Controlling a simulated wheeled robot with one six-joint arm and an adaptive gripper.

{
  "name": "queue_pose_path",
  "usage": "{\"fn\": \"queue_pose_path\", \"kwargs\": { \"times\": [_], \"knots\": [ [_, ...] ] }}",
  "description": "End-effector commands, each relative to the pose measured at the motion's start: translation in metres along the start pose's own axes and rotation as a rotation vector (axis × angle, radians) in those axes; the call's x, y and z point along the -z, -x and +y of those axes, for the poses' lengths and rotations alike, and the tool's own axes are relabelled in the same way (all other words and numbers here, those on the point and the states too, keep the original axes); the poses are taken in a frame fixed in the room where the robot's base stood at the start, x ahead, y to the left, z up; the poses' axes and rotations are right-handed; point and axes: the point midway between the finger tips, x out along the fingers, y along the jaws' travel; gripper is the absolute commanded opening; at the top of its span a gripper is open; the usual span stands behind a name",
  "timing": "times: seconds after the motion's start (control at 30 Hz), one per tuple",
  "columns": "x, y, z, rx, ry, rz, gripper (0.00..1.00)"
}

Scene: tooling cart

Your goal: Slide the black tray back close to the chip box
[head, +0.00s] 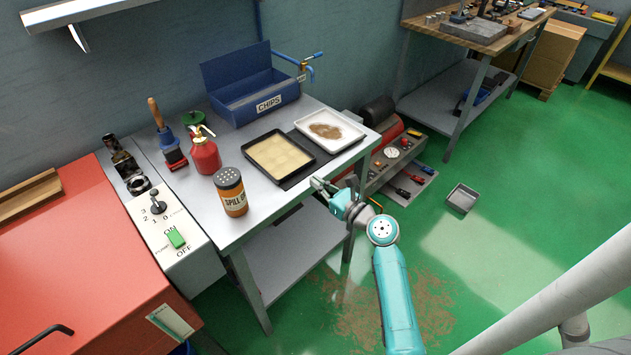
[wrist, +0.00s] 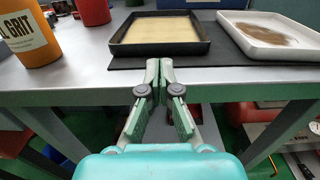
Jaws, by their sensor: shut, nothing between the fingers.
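The black tray (head: 251,154) sits on the tabletop, with a tan layer in it. It also shows in the wrist view (wrist: 118,50), straight ahead past my fingers. The blue chip box (head: 236,105), labelled CHIPS, stands behind it against the wall with its lid up. A gap of bare tabletop lies between tray and box. My gripper (head: 316,183) is at the table's front edge, in front of the tray and apart from it. In the wrist view my gripper (wrist: 159,66) has its fingertips together, with nothing between them.
A white tray (head: 351,144) with brown residue stands right of the black tray, on a dark mat (head: 294,181). An orange shaker (head: 233,205) and red can (head: 205,157) stand to the left. A blue clamp (head: 307,65) is on the back edge.

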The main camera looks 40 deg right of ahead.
Motion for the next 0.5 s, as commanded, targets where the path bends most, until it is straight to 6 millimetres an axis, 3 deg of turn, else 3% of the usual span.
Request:
{"fn": "queue_pose_path", "kwargs": {
  "times": [0.5],
  "knots": [
    [0.001,0.073,-0.001,0.004,0.0,0.001,0.0]
  ]
}}
